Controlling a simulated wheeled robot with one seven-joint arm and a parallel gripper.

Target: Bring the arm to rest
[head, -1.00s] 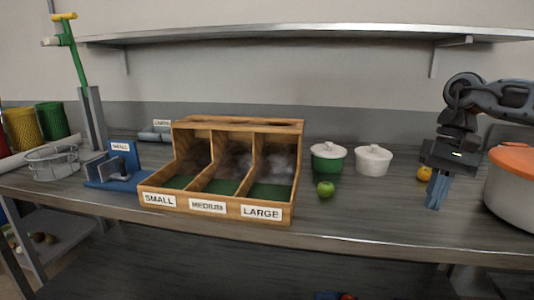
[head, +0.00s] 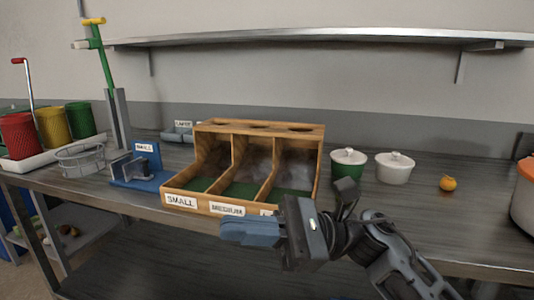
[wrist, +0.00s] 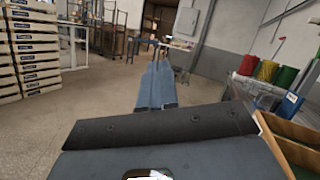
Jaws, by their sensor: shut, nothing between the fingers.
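My gripper (head: 238,232) is in front of the wooden sorting box (head: 172,184), over the table's front edge in the head view. Its blue fingers point left and are together with nothing between them. My arm comes in from the lower right and covers part of the box's right front label. In the wrist view, the shut fingers (wrist: 156,88) point out over the open floor, with the box's edge at the lower right.
A blue stand (head: 140,172) marked SMALL is left of the box. A green pot (head: 348,165), a white pot (head: 394,170) and an orange fruit (head: 447,184) are on the table to the right. Stacked crates (wrist: 35,55) stand left in the wrist view.

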